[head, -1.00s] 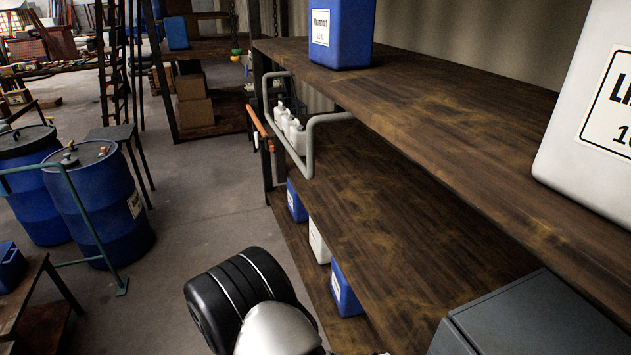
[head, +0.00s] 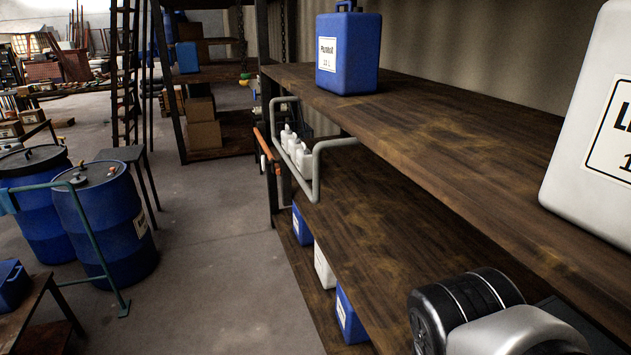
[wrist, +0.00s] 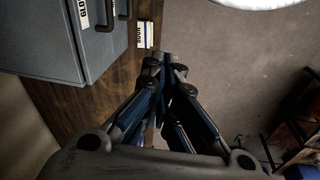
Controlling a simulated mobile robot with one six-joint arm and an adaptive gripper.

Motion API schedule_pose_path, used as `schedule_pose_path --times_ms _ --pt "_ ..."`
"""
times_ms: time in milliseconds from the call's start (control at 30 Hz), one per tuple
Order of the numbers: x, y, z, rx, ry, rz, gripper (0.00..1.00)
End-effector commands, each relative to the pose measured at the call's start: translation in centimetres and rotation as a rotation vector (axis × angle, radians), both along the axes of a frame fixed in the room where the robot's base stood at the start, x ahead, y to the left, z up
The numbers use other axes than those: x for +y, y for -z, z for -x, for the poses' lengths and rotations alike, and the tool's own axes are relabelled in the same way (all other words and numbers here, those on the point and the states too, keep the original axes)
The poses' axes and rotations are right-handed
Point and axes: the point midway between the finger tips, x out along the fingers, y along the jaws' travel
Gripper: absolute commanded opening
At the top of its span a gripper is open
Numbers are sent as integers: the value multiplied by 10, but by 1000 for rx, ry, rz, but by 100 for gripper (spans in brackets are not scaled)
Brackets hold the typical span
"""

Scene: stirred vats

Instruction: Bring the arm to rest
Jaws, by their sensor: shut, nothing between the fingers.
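My gripper (wrist: 163,62) shows in the wrist view with its fingers drawn together and nothing between them. It hangs over the front edge of a brown wooden shelf (wrist: 115,88), with the grey floor to its right. A small white labelled item (wrist: 145,35) is on the shelf edge just beyond the fingertips. In the head view my arm is at the lower right in front of the shelves, and the gripper itself is out of that picture.
A grey cabinet (wrist: 70,45) stands close left of the gripper. The upper shelf (head: 450,120) holds a blue canister (head: 348,60) and a white canister (head: 590,140). Blue drums (head: 105,225) stand at the left. The floor (head: 215,250) between is clear.

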Motion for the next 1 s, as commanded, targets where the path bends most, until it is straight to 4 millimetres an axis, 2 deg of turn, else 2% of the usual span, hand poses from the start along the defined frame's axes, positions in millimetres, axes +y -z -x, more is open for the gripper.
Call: schedule_pose_path --times_ms 100,300,1000 --pt "5 -18 5 -151 84 -93 0" --pt "10 -33 8 -284 151 -174 0" --pt "11 -35 8 -300 158 -182 0"
